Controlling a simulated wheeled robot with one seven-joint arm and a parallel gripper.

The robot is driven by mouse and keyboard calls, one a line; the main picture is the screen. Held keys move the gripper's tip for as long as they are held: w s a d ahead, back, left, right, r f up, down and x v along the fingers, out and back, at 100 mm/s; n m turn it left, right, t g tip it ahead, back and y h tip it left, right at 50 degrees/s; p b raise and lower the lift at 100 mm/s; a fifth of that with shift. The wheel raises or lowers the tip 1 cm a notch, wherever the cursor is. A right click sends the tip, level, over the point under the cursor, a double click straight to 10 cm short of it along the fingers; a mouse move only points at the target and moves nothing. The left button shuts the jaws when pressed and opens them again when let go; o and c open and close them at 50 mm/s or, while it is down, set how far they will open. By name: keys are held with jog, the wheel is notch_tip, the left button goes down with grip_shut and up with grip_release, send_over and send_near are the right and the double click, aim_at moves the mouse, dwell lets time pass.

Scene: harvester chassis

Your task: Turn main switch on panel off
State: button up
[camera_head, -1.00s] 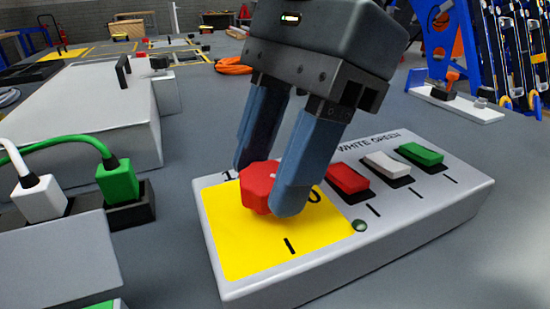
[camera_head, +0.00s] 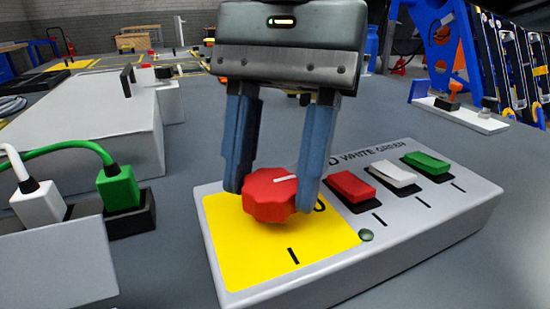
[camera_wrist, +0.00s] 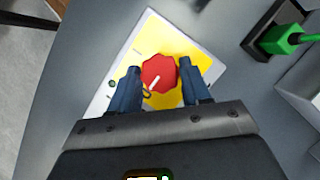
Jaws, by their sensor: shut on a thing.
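The main switch is a red knob (camera_head: 270,196) on a yellow plate (camera_head: 235,255) at the left end of the grey panel (camera_head: 345,270). A white line on the knob points to the right in the head view. My gripper (camera_head: 272,190) has its two blue fingers on either side of the knob and is shut on it. The wrist view also shows the red knob (camera_wrist: 159,75) between the fingers (camera_wrist: 160,78), with its white line slanting. The fingers hide part of the "0" mark beside the knob.
Red (camera_head: 351,186), white (camera_head: 392,174) and green (camera_head: 427,162) rocker switches sit on the panel, with a small green lamp (camera_head: 366,235) near its front edge.

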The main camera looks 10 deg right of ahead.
dwell(0.4)
jog(key=o, duration=1.1)
jog(key=shift+c, duration=0.2)
jog(key=p+v, duration=0.1)
jog(key=v, duration=0.6)
jog(key=shift+w+r+p, duration=0.15)
jog(key=shift+r+p, duration=0.2)
